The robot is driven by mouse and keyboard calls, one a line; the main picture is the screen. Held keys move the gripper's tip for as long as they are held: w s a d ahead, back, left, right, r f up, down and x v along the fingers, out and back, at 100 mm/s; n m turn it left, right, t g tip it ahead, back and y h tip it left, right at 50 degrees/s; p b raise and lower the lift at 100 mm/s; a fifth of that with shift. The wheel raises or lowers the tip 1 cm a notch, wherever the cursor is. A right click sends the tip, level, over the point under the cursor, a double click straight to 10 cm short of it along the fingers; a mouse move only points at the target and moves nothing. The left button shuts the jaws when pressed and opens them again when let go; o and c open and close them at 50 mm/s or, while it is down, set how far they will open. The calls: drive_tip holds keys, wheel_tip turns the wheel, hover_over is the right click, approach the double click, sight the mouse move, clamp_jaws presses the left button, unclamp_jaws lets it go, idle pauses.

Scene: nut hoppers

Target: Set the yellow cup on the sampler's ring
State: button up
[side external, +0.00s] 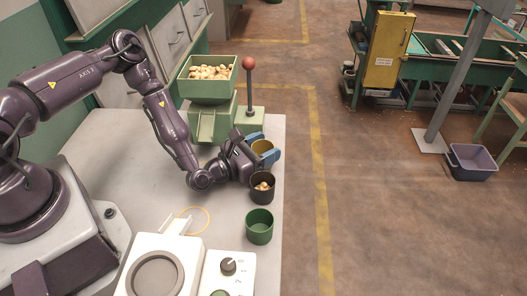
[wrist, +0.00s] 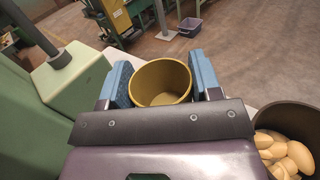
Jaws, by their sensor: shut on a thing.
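The yellow cup (side external: 263,146) is between the blue fingers of my gripper (side external: 262,151), near the table's right edge beside the hopper base. My gripper is shut on it. In the wrist view the yellow cup (wrist: 160,83) is upright between the fingertips (wrist: 161,82), and its visible inside is empty. I cannot tell whether its bottom touches the table. A white box with a dark round ring (side external: 155,275) on top, seemingly the sampler, stands at the front of the table, well away from the cup.
A dark cup (side external: 262,188) with nuts stands close in front of my gripper; the wrist view shows it at lower right (wrist: 290,140). A green cup (side external: 259,226) is further forward. A nut-filled green hopper (side external: 208,90) and red-knobbed lever (side external: 249,80) stand behind. A knob panel (side external: 228,267) adjoins the white box.

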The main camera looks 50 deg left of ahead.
drive_tip(key=s+a+r+n+y, duration=0.1)
drive_tip(key=s+a+r, duration=0.15)
drive_tip(key=r, duration=1.65)
wheel_tip(320, 180, down, 9)
drive_tip(key=w+d+m+h, duration=0.1)
drive_tip(key=w+d, duration=0.1)
drive_tip(key=shift+w+d+f, duration=0.15)
drive_tip(key=shift+w+d, duration=0.05)
drive_tip(key=shift+w, duration=0.05)
wheel_tip(320, 180, down, 10)
drive_tip(key=shift+r, duration=0.2)
drive_tip(key=shift+f, duration=0.2)
drive_tip(key=o, duration=1)
drive_tip(key=shift+c, duration=0.2)
